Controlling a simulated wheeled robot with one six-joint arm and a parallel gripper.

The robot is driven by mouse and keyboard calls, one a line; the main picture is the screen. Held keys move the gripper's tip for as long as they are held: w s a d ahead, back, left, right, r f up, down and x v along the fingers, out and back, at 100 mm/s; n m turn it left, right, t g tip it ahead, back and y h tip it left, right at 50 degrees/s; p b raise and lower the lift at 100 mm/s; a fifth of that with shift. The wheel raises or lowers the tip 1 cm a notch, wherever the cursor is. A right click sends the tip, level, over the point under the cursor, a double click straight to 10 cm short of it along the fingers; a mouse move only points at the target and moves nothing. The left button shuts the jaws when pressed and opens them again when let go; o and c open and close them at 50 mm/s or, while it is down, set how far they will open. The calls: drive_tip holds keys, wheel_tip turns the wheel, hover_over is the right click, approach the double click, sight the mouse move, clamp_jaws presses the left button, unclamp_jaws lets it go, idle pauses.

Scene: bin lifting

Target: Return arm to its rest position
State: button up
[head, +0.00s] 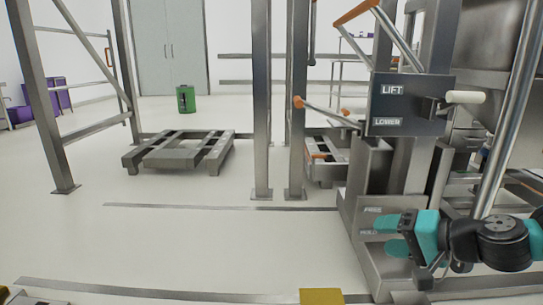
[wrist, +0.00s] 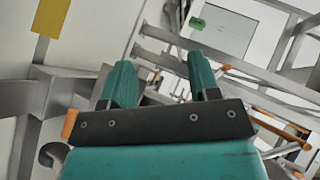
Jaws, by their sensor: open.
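My gripper (head: 377,236) is at the lower right in the head view, on my teal and black arm. Its two teal fingers point left, in front of the lower part of the lifting machine (head: 352,210). In the wrist view both fingers of my gripper (wrist: 160,64) stand apart with nothing between them. A dark panel (head: 413,103) marked LIFT and LOWER is on the machine above my gripper, with a white-tipped lever (head: 466,97). My fingers are below the lever and apart from it. Smaller FREE and HOLD labels sit just above and beside the fingers.
Metal posts (head: 262,120) stand left of the machine. A low grey pallet-like stand (head: 180,151) is on the floor farther left. A green bin (head: 185,99) stands behind it. Orange-tipped bars (head: 355,12) stick out near the machine.

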drive_tip(key=s+a+r+n+g+p, duration=0.8)
drive_tip(key=s+a+r, duration=0.3)
drive_tip(key=r, duration=0.3)
drive_tip(key=s+r+n+g+h+p, duration=0.2)
drive_tip(key=s+r+n+h+p, duration=0.4)
drive_tip(key=s+r, duration=0.5)
wheel_tip(320, 180, up, 36)
drive_tip(key=m+y+p, duration=0.1)
drive_tip(key=p, duration=3.7)
drive_tip(key=shift+w+r, duration=0.15)
drive_tip(key=shift+w, duration=0.15)
